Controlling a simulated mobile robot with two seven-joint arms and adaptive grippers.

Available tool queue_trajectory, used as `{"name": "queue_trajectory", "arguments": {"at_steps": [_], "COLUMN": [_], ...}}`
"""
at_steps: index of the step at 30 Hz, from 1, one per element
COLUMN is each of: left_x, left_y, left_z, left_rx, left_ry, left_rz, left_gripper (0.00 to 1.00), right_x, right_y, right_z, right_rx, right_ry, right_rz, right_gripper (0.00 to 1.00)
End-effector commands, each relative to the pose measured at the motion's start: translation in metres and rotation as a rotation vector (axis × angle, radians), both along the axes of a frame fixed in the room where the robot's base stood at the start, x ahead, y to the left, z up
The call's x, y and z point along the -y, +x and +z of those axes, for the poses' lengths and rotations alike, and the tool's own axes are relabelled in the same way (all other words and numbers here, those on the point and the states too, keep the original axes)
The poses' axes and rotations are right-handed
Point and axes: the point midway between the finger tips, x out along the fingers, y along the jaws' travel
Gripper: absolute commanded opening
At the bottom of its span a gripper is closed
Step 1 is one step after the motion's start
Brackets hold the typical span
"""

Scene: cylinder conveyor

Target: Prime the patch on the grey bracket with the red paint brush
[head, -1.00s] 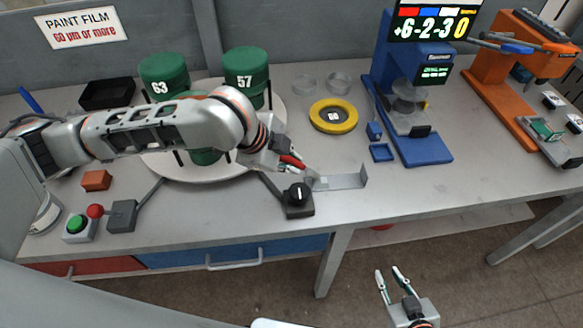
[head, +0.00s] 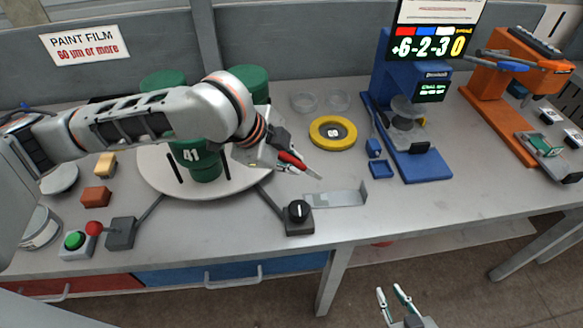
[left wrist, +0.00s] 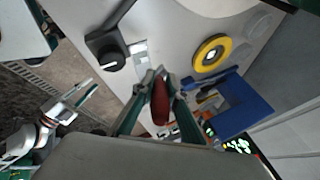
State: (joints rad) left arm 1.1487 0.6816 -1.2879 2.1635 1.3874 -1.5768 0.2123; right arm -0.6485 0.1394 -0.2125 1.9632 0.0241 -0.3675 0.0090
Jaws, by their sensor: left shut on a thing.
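The red paint brush (head: 291,160) is in my left gripper (head: 283,153), which is shut on its handle. The brush points down to the right, and its tip appears just above and behind the bracket, apart from it. The grey bracket (head: 337,199) lies on the table with its upright end at the right. In the left wrist view the red handle (left wrist: 160,98) sits between the fingers and hides part of the bracket (left wrist: 140,56). My right gripper (head: 393,298) is open and empty, in front of the table.
A black knob box (head: 299,219) stands left of the bracket. Behind are a yellow ring (head: 333,133) and a blue gauge stand (head: 425,164). A white turntable (head: 225,183) with green drums (head: 196,160) stands at the left. The table right of the bracket is clear.

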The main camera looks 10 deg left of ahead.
Motion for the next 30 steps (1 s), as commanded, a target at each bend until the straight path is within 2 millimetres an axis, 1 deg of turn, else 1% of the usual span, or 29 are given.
{"name": "queue_trajectory", "arguments": {"at_steps": [3,14,17,24,30], "left_x": [0.0,0.0,0.0,0.0,0.0], "left_y": [0.0,0.0,0.001,0.0,0.0], "left_z": [0.004,0.006,0.012,0.031,0.035], "left_rx": [-0.001,0.0,0.002,0.001,-0.001], "left_ry": [0.0,0.0,-0.001,0.0,0.0], "left_rz": [0.001,0.001,0.001,0.0,0.001], "left_gripper": [0.0,0.0,0.0,0.0,0.0], "right_x": [0.0,0.0,0.0,0.0,0.0], "right_y": [0.0,0.0,0.0,0.0,-0.001], "right_z": [0.0,0.0,0.0,-0.001,-0.001], "right_rx": [0.0,0.0,-0.001,-0.002,-0.002], "right_ry": [0.0,0.0,0.0,-0.001,-0.001], "right_rz": [0.0,0.0,0.0,0.0,0.0], "right_gripper": [0.24,0.24,0.24,0.24,0.24]}}
